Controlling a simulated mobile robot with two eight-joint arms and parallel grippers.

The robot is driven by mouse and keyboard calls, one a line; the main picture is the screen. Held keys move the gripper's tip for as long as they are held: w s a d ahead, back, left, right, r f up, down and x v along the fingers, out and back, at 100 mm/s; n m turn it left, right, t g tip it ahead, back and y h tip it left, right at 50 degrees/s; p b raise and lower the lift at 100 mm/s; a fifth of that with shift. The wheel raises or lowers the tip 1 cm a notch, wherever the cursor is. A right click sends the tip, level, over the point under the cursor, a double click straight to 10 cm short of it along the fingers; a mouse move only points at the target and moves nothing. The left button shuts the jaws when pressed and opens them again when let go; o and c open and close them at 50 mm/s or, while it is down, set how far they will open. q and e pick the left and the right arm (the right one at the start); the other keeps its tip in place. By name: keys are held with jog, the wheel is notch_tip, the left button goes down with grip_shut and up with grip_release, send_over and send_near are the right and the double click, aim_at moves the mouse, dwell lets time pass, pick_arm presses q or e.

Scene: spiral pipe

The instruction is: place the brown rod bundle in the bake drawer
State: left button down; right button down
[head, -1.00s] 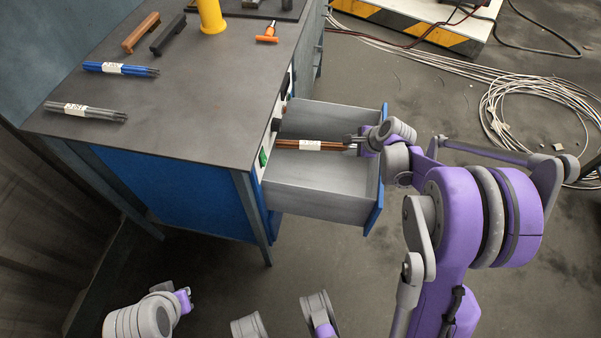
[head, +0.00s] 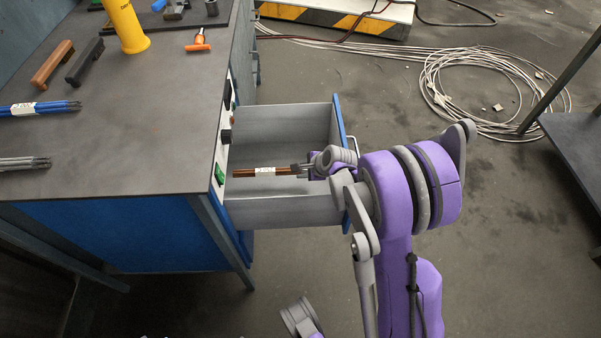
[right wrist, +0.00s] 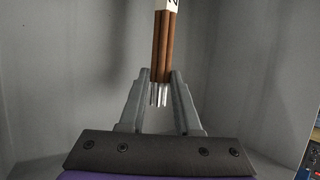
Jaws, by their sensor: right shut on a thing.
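The brown rod bundle (head: 243,173) has a white label and lies level within the outline of the open drawer in the head view. Its left end is close to the cabinet front. My right gripper (head: 302,169) is shut on the bundle's right end. In the right wrist view the brown rods (right wrist: 165,48) run up between the fingers (right wrist: 159,76), with their silvery ends toward me. The grey drawer (head: 285,212) with a blue front is pulled out of the cabinet. I cannot tell whether the bundle touches the drawer floor.
On the bench top (head: 130,150) lie a blue rod bundle (head: 35,109), a grey rod bundle (head: 22,163), brown and black handles, a yellow cylinder (head: 126,25) and an orange-handled tool (head: 199,42). Cables (head: 450,90) coil on the floor. A dark table (head: 575,140) stands at right.

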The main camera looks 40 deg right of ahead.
jog(key=shift+f, duration=0.65)
jog(key=shift+f+b, duration=0.45)
jog(key=shift+b, duration=0.1)
jog(key=shift+f, duration=0.1)
jog(key=c, duration=0.6)
grip_release()
